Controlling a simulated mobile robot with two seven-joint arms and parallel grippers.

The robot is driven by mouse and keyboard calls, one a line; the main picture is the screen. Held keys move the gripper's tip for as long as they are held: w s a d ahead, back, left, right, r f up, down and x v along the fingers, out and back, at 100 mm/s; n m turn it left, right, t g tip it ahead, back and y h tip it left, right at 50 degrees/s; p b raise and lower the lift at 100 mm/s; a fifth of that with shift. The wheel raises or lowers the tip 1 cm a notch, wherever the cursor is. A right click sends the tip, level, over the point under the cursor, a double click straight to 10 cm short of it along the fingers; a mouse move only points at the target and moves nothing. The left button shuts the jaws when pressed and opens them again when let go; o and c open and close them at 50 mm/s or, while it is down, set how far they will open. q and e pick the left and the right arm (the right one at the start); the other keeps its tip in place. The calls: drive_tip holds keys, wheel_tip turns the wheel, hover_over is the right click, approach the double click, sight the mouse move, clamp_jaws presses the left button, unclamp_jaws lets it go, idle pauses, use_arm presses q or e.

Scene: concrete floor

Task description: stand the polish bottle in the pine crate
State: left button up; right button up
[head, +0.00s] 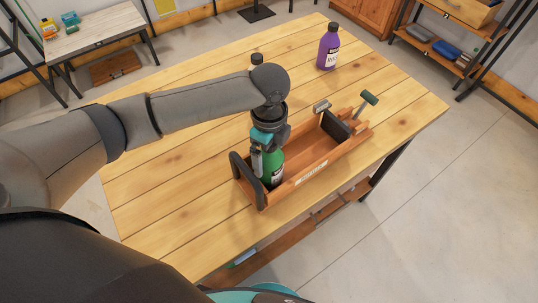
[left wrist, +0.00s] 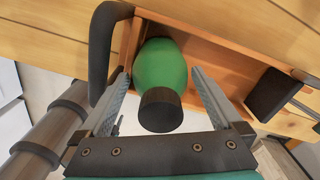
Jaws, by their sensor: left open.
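A green bottle (head: 273,168) with a black cap stands in the left end of the pine crate (head: 343,157), near its dark end handle. I take it for the polish bottle; its label is too small to read. My left gripper (head: 267,150) is above the bottle, pointing down. In the left wrist view the green bottle (left wrist: 161,66) is between the open fingers of the gripper (left wrist: 160,88), with a gap visible on both sides. The crate floor (left wrist: 225,58) shows bare to the right of it. My right gripper is not in view.
A purple bottle (head: 328,48) stands at the back of the wooden table (head: 190,185). Another dark-capped bottle (head: 257,60) is mostly hidden behind my left arm. The table left of the crate is clear.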

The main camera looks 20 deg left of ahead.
use_arm(q)
wheel_tip(320, 180, up, 11)
drive_tip(key=shift+f+p, duration=0.15)
drive_tip(key=shift+p, duration=0.3)
